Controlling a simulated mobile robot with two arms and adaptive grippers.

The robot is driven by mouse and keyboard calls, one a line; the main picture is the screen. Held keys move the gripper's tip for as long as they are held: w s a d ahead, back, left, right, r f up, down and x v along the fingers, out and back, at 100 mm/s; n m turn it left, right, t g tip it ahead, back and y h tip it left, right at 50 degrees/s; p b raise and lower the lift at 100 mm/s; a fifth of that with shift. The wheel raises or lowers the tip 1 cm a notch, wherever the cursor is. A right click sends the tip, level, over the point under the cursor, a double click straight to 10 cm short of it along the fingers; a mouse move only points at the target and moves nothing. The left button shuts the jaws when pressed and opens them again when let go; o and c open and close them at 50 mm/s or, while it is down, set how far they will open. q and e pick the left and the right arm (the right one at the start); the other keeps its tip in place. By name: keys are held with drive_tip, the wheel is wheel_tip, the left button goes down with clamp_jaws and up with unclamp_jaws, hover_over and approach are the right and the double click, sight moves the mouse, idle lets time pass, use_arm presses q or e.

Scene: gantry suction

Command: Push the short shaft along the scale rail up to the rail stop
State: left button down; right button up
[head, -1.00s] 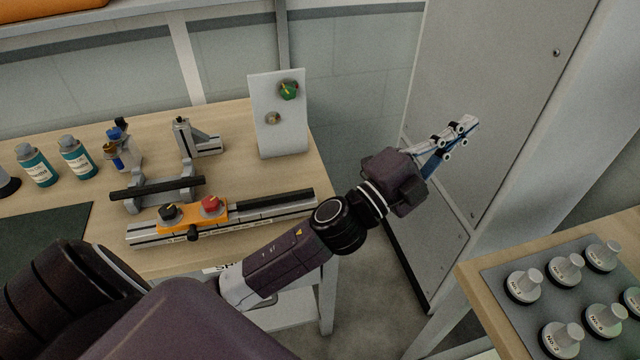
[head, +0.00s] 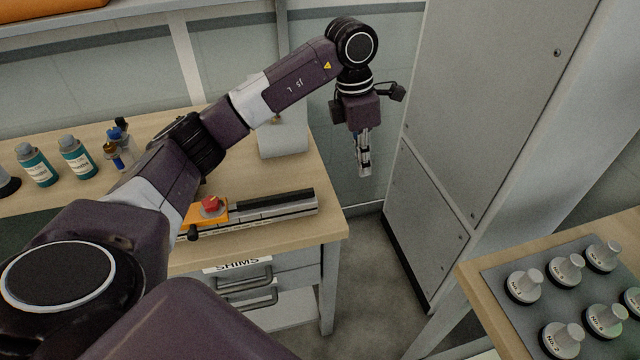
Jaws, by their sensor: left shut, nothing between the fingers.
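The scale rail (head: 300,212) lies along the front of the wooden bench, its left part hidden by my left arm. A dark bar, which looks like the short shaft (head: 275,204), lies along the rail's right part. An orange block with a red knob (head: 211,207) sits on the rail left of the bar; I cannot tell whether it is the rail stop or whether the bar touches it. My left gripper (head: 364,172) is shut and empty, pointing down beyond the bench's right edge, right of the rail and apart from it. My right gripper is not in view.
Teal bottles (head: 77,157) stand at the back left. A pale upright panel (head: 283,140) behind the rail is partly hidden by my arm. A grey cabinet (head: 500,110) stands right of my gripper. A tray (head: 505,315) with several knobbed weights lies on the right table.

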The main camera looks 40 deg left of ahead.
use_arm(q)
drive_tip(key=a+r+y, duration=0.2)
drive_tip(key=a, duration=0.4)
drive_tip(key=shift+n+g, duration=0.3)
drive_tip(key=shift+n, duration=0.1)
drive_tip(key=f+p, duration=0.1)
drive_tip(key=f, duration=0.5)
drive_tip(key=s+f+p, duration=0.1)
drive_tip(key=f, duration=0.2)
drive_tip(key=shift+f+p, duration=0.15)
drive_tip(key=shift+p, duration=0.2)
drive_tip(key=shift+s+a+f+p, duration=0.15)
drive_tip(key=shift+s+a+p, duration=0.3)
drive_tip(key=shift+s+a, duration=0.1)
drive_tip(key=shift+s+a+f+p, duration=0.15)
drive_tip(key=shift+s+a+p, duration=0.25)
drive_tip(key=shift+s, duration=0.1)
drive_tip(key=shift+s+a, duration=0.35)
drive_tip(key=shift+s, duration=0.1)
drive_tip(key=shift+f, duration=0.1)
